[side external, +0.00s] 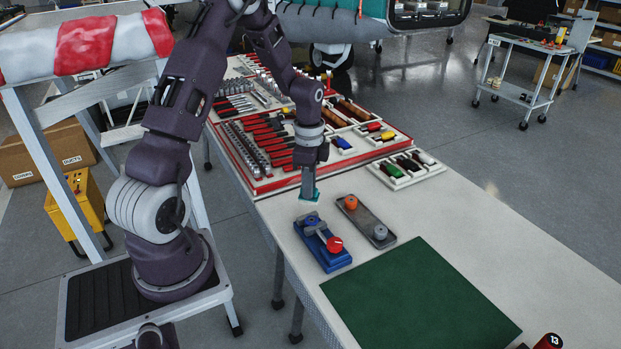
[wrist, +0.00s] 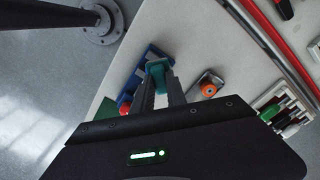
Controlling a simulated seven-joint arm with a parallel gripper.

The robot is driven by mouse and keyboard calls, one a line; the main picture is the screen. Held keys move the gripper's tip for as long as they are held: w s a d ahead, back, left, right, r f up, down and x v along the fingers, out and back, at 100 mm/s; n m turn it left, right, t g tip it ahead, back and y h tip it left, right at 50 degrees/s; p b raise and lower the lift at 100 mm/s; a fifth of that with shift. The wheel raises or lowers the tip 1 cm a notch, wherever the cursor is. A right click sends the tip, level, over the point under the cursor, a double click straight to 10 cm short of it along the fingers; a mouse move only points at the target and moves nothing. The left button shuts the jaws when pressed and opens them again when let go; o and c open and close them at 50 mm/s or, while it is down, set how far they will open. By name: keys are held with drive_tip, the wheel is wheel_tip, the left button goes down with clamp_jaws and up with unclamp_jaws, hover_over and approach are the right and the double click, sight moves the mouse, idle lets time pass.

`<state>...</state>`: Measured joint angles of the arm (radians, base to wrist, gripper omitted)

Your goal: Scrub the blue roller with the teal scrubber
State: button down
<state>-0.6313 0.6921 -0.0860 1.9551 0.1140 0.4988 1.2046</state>
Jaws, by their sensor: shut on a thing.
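My gripper (side external: 308,191) points down and is shut on the teal scrubber (side external: 309,198). In the wrist view the teal scrubber (wrist: 158,66) shows between and beyond the fingertips (wrist: 160,78). The blue roller (side external: 322,243) is a blue base with a grey bar and a red knob, standing on the white table just in front of the scrubber. In the wrist view the blue roller (wrist: 138,76) is partly hidden behind the scrubber and fingers. Whether the scrubber touches the table or the roller I cannot tell.
A grey plate (side external: 367,222) with orange and grey knobs lies right of the roller. A green mat (side external: 420,293) lies in front. Red tool trays (side external: 268,187) and a small white tray (side external: 408,170) fill the table behind. A dark red cylinder (side external: 548,341) is at the front edge.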

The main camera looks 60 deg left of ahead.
sight(309, 201)
drive_tip(key=shift+f, duration=1.6)
drive_tip(key=shift+s+d+f, duration=0.1)
drive_tip(key=shift+d+f, duration=0.2)
drive_tip(key=shift+f, duration=0.2)
drive_tip(key=shift+d+f, duration=0.3)
drive_tip(key=shift+f, duration=0.2)
drive_tip(key=shift+s+d, duration=0.15)
drive_tip(key=shift+d, duration=0.6)
drive_tip(key=shift+s+d, duration=0.15)
drive_tip(key=shift+d, duration=0.55)
drive_tip(key=a, duration=0.4)
drive_tip(key=shift+w, duration=0.4)
drive_tip(key=shift+a+r, duration=0.1)
drive_tip(key=shift+r, duration=4.1)
drive_tip(key=shift+f, duration=0.25)
